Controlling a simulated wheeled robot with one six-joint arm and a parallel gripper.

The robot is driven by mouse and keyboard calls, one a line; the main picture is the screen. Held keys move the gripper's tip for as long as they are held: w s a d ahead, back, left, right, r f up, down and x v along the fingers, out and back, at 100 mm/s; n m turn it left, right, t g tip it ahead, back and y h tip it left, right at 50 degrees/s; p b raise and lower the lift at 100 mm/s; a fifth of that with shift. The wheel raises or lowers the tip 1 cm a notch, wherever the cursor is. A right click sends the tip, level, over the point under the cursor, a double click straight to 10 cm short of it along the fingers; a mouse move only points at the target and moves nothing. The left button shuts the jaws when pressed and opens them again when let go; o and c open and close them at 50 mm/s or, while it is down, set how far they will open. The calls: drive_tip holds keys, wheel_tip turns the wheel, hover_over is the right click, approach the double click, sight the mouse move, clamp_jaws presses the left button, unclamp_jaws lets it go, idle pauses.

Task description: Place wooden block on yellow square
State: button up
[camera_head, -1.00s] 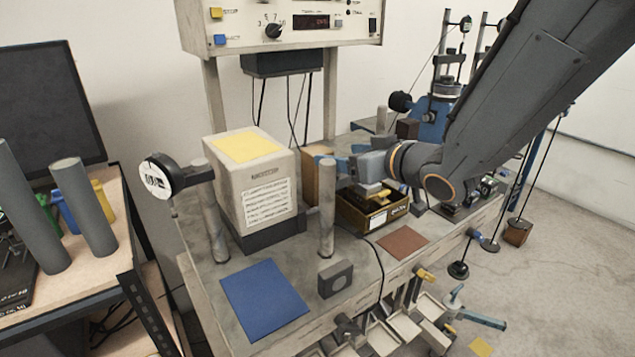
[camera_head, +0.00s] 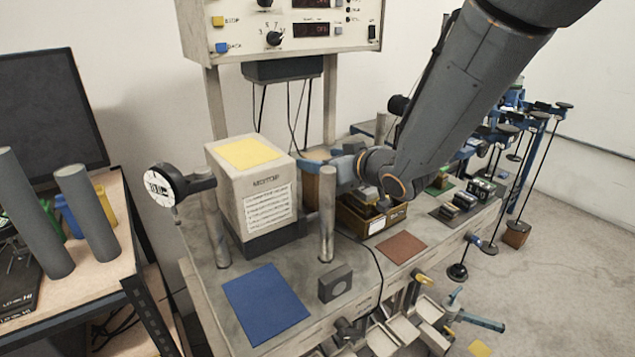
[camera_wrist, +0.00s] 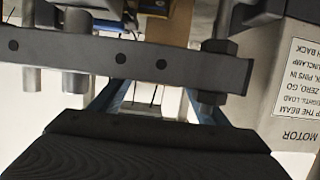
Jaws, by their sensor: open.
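The yellow square (camera_head: 250,153) lies flat on top of the pale motor box (camera_head: 262,205), and nothing rests on it. A brown wooden block (camera_head: 309,190) stands upright just right of the motor box, partly hidden by a post and my gripper. My gripper (camera_head: 333,160) is open, its blue fingers pointing left at the block's upper part. I cannot tell whether the block is between the fingers. In the wrist view my blue fingers (camera_wrist: 155,105) are spread, with no clear block between them; a dark bar hides part of that view.
Metal posts (camera_head: 327,215) flank the motor box, and a dial gauge (camera_head: 163,186) sticks out left. An open tray (camera_head: 370,216) is below my gripper. A blue square (camera_head: 266,304) and a brown square (camera_head: 400,247) lie bare on the bench. An instrument panel (camera_head: 285,28) overhangs behind.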

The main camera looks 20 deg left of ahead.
drive_tip(key=shift+c, duration=0.5)
drive_tip(key=c, duration=1.4)
clamp_jaws()
drive_tip(key=shift+r, duration=0.2)
